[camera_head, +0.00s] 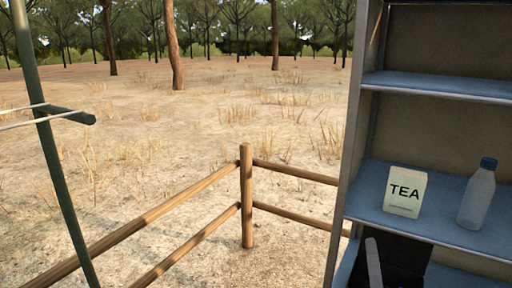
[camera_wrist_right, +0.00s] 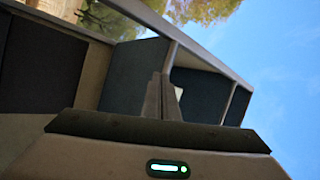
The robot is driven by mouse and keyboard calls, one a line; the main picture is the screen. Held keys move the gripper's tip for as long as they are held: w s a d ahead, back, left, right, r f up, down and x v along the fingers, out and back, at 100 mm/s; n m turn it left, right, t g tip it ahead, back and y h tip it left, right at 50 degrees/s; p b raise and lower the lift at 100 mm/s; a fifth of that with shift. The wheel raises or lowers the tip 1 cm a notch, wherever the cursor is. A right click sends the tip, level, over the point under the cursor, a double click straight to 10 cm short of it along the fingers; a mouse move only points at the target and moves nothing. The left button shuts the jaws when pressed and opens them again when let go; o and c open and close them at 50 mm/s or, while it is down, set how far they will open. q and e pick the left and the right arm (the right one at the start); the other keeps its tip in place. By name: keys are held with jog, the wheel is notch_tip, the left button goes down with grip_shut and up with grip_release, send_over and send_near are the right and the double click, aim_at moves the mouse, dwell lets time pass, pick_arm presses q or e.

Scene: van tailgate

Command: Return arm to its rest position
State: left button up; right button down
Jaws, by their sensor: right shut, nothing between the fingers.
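That view is tilted, with shelf compartments behind the fingers and sky at the right. My left gripper is not in view.
A TEA box (camera_head: 405,191) and a clear bottle with a blue cap (camera_head: 477,195) stand upright on the middle shelf (camera_head: 365,190). The upper shelf (camera_head: 435,85) looks empty. A wooden fence (camera_head: 246,195) and a green pole (camera_head: 52,150) stand left of the unit.

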jog(key=s+a+f+n+g+y, duration=0.2)
jog(key=s+a+f+n+y, duration=0.15)
jog(key=a+n+y, duration=0.3)
jog(key=s+a+f+n+g+y, duration=0.3)
jog(key=s+a+n+y, duration=0.1)
jog(key=a+n+y, duration=0.25)
jog(key=s+a+f+n+g+h, duration=0.1)
jog(key=s+a+f+n+g, duration=0.15)
jog(key=f, duration=0.35)
jog(key=s+a+f+n+g, duration=0.2)
jog(key=s+f+g, duration=0.1)
jog(key=s+f, duration=0.15)
jog(key=s+d+f+g+h, duration=0.5)
jog(key=s+d+f, duration=0.2)
jog(key=s+f, duration=0.25)
jog(key=s+d+f+g+h, duration=0.4)
jog(key=s+d+f+g, duration=0.15)
jog(key=s+f, duration=0.35)
notch_tip(320, 180, down, 32)
jog(key=s+b, duration=0.2)
jog(key=b, duration=0.2)
jog(key=s+d+f+g+b, duration=0.1)
jog(key=s+d+f+b, duration=0.1)
jog(key=s+f, duration=1.5)
notch_tip(320, 180, down, 2)
jog(key=shift+s+d+b, duration=0.3)
jog(key=shift+s+d, duration=0.05)
jog(key=shift+d, duration=0.45)
